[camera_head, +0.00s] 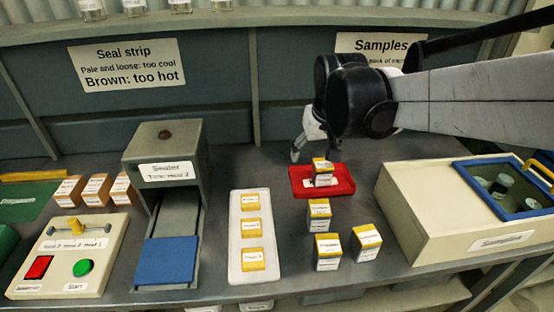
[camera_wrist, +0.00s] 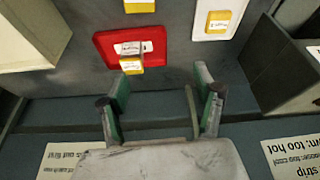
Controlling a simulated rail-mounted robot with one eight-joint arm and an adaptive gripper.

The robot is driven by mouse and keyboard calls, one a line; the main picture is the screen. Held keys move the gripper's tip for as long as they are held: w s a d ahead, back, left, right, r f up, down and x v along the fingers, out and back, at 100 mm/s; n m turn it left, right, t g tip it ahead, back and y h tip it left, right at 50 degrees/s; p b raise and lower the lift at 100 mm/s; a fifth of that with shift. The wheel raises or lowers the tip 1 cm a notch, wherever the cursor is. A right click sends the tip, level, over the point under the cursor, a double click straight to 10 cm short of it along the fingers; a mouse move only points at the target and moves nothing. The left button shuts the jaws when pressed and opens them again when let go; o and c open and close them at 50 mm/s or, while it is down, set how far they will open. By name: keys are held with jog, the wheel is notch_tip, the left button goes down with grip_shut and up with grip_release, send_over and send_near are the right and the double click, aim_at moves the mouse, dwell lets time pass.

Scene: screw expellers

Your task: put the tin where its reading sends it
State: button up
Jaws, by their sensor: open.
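A small yellow-and-white labelled tin (camera_head: 322,168) stands on a red tray (camera_head: 345,188) at the back middle of the bench. In the wrist view the red tray (camera_wrist: 103,45) and the tin's yellow top (camera_wrist: 131,66) lie ahead of my fingertips. My gripper (camera_head: 315,155) is open and empty, pointing down behind the tray; its parted fingers also show in the wrist view (camera_wrist: 160,88). More such tins (camera_head: 319,215) stand in front of the tray. The small print on the tins is unreadable.
A white strip (camera_head: 237,263) holds three yellow-topped tins. A grey machine (camera_head: 164,145) with a blue pad (camera_head: 167,262) stands left. A control box (camera_head: 68,257) has red and green buttons. A cream box (camera_head: 440,215) with a blue-framed lid stands right. Signs hang behind.

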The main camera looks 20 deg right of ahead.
jog(key=s+a+t, duration=0.1)
jog(key=s+a, duration=0.2)
jog(key=s, duration=0.4)
jog(key=s+a+n+t, duration=0.1)
jog(key=s+a+t, duration=0.1)
jog(key=s+a, duration=0.2)
jog(key=shift+s+a+f+y, duration=0.2)
jog(key=shift+s+a+y, duration=0.1)
jog(key=shift+s, duration=1.25)
